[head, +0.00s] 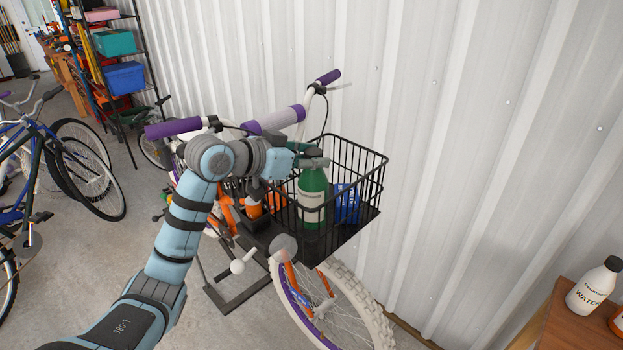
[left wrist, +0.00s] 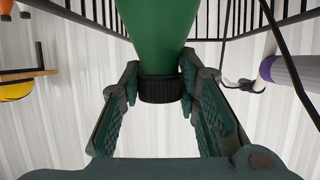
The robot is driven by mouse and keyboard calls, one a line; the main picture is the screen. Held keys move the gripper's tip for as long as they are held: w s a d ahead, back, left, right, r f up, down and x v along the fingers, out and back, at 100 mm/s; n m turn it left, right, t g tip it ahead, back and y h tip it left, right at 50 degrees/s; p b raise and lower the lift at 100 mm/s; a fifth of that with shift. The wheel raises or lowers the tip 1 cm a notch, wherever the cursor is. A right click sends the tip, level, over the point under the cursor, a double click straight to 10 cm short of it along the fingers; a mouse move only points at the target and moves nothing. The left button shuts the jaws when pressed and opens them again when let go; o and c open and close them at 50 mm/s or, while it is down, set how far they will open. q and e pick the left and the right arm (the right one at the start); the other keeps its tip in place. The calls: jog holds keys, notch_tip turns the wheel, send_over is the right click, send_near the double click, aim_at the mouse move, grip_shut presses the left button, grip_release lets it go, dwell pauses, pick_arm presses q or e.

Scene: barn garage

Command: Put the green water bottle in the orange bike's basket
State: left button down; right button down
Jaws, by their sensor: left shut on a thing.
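The green water bottle (head: 312,202) is upright within the outline of the black wire basket (head: 369,182), with its dark cap (left wrist: 160,90) at the top. My left gripper (head: 313,161) is shut on it at the cap; the fingers sit on both sides of the cap in the left wrist view. The bottle's base is low among the basket wires; I cannot tell if it touches the basket floor. The basket is on the front of a bike with an orange fork (head: 290,275), white handlebars and purple grips. My right gripper is not in view.
A blue item (head: 347,203) is in the basket beside the bottle. A corrugated white wall (head: 450,130) stands close behind. A wooden table (head: 570,330) with a white water bottle (head: 595,286) is at lower right. Other bikes (head: 85,170) and a shelf (head: 120,75) are at left.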

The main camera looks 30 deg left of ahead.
pick_arm(q)
notch_tip(320, 180, down, 4)
jog(key=shift+s+r, duration=0.1)
jog(key=shift+s+f, duration=0.1)
jog(key=shift+f, duration=0.2)
jog(key=c, duration=1.2)
grip_release()
jog(key=shift+f, duration=0.15)
jog(key=b, duration=0.5)
send_near(305, 177)
jog(key=shift+s+d, duration=0.1)
